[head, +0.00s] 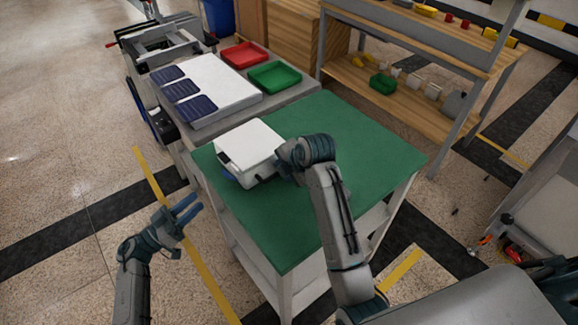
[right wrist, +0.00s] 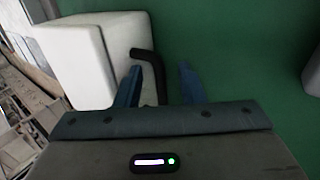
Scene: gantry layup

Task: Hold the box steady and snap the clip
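The white box (head: 248,143) sits near the left end of the green table top (head: 345,130). In the right wrist view the white box (right wrist: 88,58) is at the left. A black bent piece (right wrist: 150,68), perhaps the clip, stands out beside it. My right gripper (right wrist: 159,70) is open, its two blue fingers apart. The black piece lies by its left finger; contact cannot be told. In the head view my right arm hides the box's right side. My left gripper (head: 188,209) is open and empty, in front of the table's left edge, apart from the box.
Behind the table a grey bench holds a white panel with dark blue pads (head: 182,89), a red tray (head: 245,55) and a green tray (head: 274,77). A wooden shelf (head: 400,95) with small parts stands at the back right. The table's right part is clear.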

